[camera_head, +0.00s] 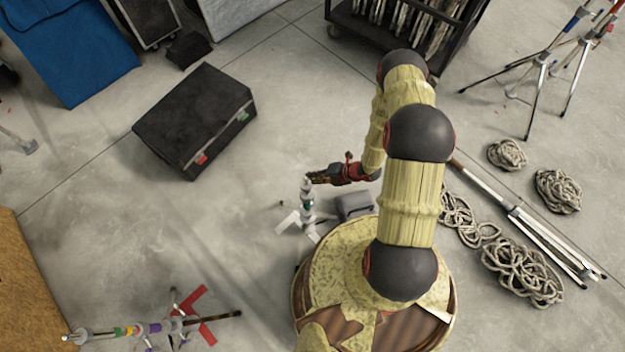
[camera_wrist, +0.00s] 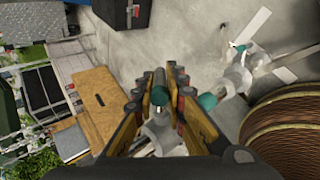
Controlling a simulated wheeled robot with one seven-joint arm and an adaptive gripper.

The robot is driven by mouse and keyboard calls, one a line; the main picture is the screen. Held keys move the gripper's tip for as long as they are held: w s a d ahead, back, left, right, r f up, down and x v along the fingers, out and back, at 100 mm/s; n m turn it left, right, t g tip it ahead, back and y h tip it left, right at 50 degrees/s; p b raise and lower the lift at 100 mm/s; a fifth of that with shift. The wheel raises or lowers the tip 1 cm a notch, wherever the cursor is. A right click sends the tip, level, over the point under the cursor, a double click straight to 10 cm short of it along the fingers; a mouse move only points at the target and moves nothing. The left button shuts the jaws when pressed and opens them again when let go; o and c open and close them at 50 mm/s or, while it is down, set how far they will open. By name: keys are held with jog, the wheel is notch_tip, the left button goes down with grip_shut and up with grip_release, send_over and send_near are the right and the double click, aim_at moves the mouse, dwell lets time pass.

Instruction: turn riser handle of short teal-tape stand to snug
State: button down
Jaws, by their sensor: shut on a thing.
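The short stand (camera_head: 307,204) is upright on the floor in the head view, with pale spread legs and a small teal band. My gripper (camera_head: 318,178) is at the top of this stand, reaching in from the right. In the wrist view, my gripper's fingers (camera_wrist: 160,88) are shut on a grey part with a teal end, apparently the riser handle (camera_wrist: 160,96). A second teal-ended part (camera_wrist: 207,101) is just right of the fingers. The stand's white legs (camera_wrist: 262,70) show at the upper right. How snug the handle is cannot be told.
A black case (camera_head: 195,120) lies behind left. A grey box (camera_head: 354,206) sits close to the stand's right. Rope coils (camera_head: 520,270) and a folded stand (camera_head: 530,225) lie right. Floor left of the stand is clear.

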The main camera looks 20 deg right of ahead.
jog(key=t+y+b, duration=0.1)
jog(key=y+b, duration=0.1)
jog(key=b, duration=0.2)
jog(key=f+t+y+b, duration=0.1)
jog(key=t+y+b, duration=0.1)
jog(key=b, duration=0.2)
jog(key=shift+d, duration=0.1)
jog(key=y+b, duration=0.1)
jog(key=t+y+b, duration=0.1)
jog(key=b, duration=0.1)
jog(key=shift+r+t, duration=0.2)
jog(key=shift+t, duration=0.1)
jog(key=shift+r+y+b, duration=0.1)
jog(key=shift+y+b, duration=0.2)
jog(key=shift+b, duration=0.25)
jog(key=shift+r, duration=0.1)
jog(key=c, duration=1.8)
grip_release()
jog(key=v, duration=1.2)
jog(key=shift+f, duration=0.25)
